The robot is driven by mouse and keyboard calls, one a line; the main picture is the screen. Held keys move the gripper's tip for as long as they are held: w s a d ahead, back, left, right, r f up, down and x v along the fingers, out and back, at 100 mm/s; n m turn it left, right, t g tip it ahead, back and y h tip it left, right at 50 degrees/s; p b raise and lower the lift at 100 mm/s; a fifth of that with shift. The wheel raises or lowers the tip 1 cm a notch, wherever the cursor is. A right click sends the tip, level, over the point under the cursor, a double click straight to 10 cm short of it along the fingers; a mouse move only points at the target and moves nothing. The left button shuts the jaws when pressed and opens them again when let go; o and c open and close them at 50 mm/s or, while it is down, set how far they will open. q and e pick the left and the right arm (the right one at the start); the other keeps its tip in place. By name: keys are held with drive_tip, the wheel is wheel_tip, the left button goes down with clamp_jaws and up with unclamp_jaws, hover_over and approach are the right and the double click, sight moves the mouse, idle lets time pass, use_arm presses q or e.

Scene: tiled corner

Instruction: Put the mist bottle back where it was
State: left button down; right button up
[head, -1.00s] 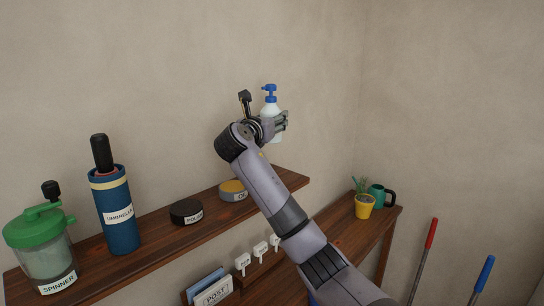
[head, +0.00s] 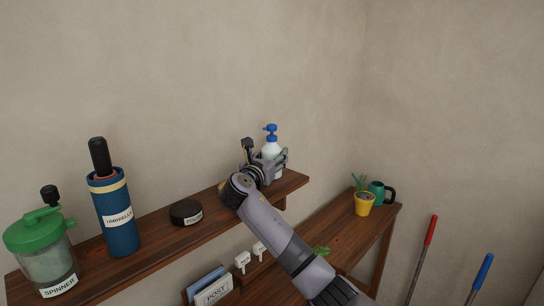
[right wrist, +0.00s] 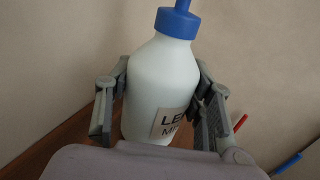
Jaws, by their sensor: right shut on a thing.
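The mist bottle (head: 271,147) is white with a blue pump top and stands upright at the right end of the upper wooden shelf (head: 150,236). In the right wrist view the bottle (right wrist: 160,85) fills the middle, with a partly hidden label. My right gripper (head: 276,162) is shut on the bottle's body, with one finger on each side; both fingers show in the right wrist view (right wrist: 160,100). The bottle's base is hidden by the gripper, so I cannot tell whether it touches the shelf. My left gripper is not in view.
On the shelf stand a green-lidded spinner jar (head: 46,250), a blue umbrella holder (head: 117,220) and a dark polish tin (head: 186,212). Below, a lower table (head: 340,235) holds a yellow plant pot (head: 363,204), a green mug (head: 378,191) and a post holder (head: 212,291).

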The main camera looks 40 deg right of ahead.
drive_tip(key=o, duration=1.4)
drive_tip(key=shift+r, duration=0.1)
drive_tip(key=b+v, duration=0.2)
drive_tip(key=v, duration=0.8)
drive_tip(key=shift+s+a, duration=0.1)
drive_tip(key=shift+a, duration=0.15)
drive_tip(key=shift+b+v, duration=0.3)
drive_tip(key=shift+v, duration=0.5)
